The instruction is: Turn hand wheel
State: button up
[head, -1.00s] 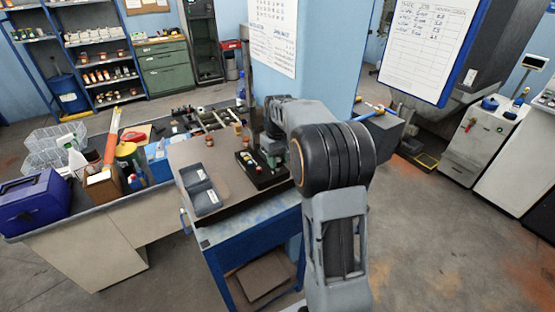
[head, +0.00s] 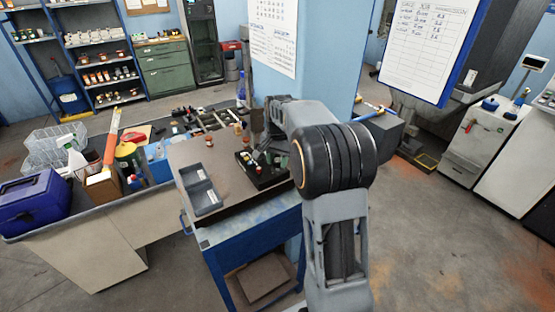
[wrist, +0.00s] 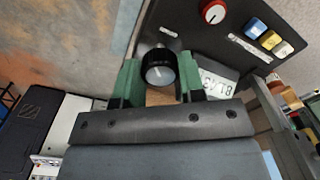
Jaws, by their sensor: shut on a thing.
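A black knob with a grey marked top (wrist: 159,68) stands between the fingers of my gripper (wrist: 159,82) in the wrist view. The green finger pads sit on its left and right, and the gripper is shut on it. The knob is on a dark control box (wrist: 190,30), which also shows in the head view as a small black box (head: 243,157) on the side table. In the head view my arm hides most of the gripper and the knob. I see no spoked wheel; this knob is the only round thing at my fingers.
A grey two-part tray (head: 201,190) lies left on the brown tabletop. A small brown-orange item (head: 237,129) stands behind the box.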

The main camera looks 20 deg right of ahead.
jog(key=m, duration=1.3)
jog(key=shift+m, duration=0.4)
jog(key=m, duration=1.2)
jog(key=shift+m, duration=0.4)
jog(key=o, duration=0.9)
